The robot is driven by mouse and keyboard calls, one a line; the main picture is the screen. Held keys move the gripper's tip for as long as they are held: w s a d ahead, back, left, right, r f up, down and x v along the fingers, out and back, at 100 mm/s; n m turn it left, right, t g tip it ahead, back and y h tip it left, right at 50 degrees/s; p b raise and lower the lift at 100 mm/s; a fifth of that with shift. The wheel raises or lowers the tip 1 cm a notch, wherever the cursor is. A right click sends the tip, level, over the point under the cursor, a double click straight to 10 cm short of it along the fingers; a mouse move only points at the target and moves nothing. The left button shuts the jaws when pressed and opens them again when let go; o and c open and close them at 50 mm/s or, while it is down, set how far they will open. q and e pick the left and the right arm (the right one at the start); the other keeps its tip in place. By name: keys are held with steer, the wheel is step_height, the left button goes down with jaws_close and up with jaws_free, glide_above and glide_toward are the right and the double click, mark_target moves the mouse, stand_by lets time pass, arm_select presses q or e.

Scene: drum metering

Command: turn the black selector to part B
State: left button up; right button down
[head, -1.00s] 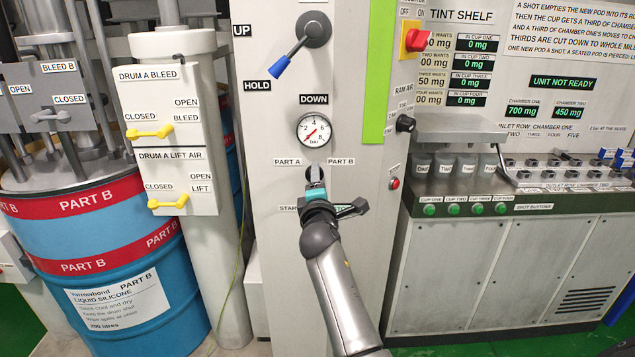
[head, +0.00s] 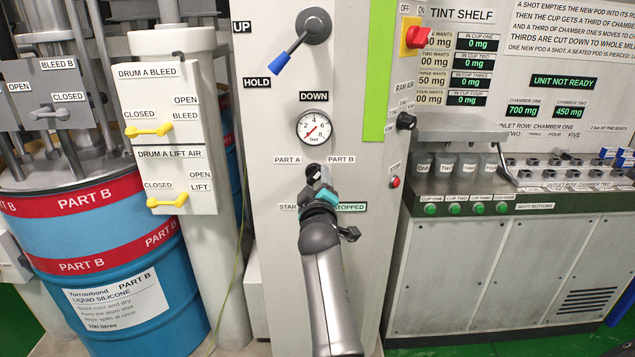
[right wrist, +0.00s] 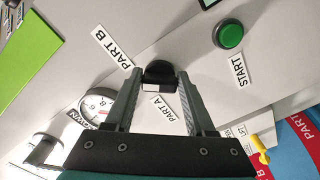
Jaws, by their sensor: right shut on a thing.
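The black selector (head: 313,170) sits on the light grey panel under the pressure gauge (head: 314,127). The PART A label (head: 288,160) is to its upper left and the PART B label (head: 341,160) to its upper right. My right gripper (head: 318,181) is shut on the selector and covers much of it. In the right wrist view the black selector (right wrist: 159,72) shows between the two fingertips, with a white patch at its edge. The PART B label (right wrist: 113,48) and PART A label (right wrist: 166,114) lie on either side. I cannot tell exactly where the selector points. My left gripper is not in view.
A blue-handled lever (head: 290,55) is above on the same panel, near HOLD. A green START button (right wrist: 229,34) is close by in the right wrist view. The tint shelf (head: 465,127) is at the right, and the PART B drum (head: 110,260) at the left.

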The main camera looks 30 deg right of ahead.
steer(key=shift+m, duration=0.5)
steer(key=shift+c, duration=1.2)
jaws_free()
steer(key=shift+s, duration=0.1)
